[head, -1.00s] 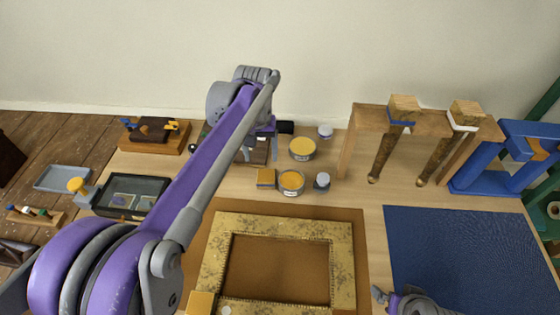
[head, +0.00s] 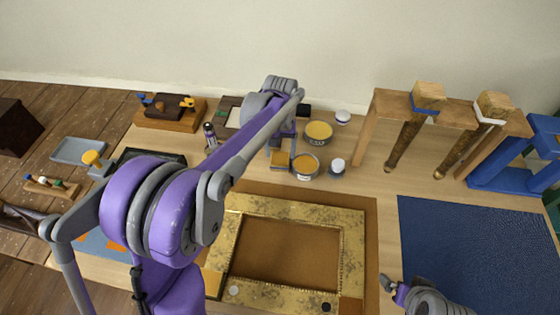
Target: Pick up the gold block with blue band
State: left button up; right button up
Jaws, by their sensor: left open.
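A block with a blue band (head: 427,97) is the pale gold-brown top of a tapered leg hanging in the wooden rack (head: 385,104) at right. A small gold block (head: 281,159) stands left of an open tin; no blue band can be made out on it. My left gripper (head: 282,153) is open, pointing down at this small block. Its fingers partly hide the block, and I cannot tell whether they touch it. My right gripper (head: 393,288) is low in the view, left of the blue mat, far from both blocks; its jaws are too small to read.
Tins of yellow contents (head: 305,167) and a white-lidded jar (head: 337,167) stand close right of the small block. A gilt frame (head: 353,245) lies in front. A second leg with a white band (head: 492,106) hangs in the rack. The blue mat (head: 470,245) is clear.

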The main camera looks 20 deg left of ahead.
pick_arm(q)
jog(key=shift+f, duration=0.5)
jog(key=c, duration=1)
jog(key=shift+r, duration=0.1)
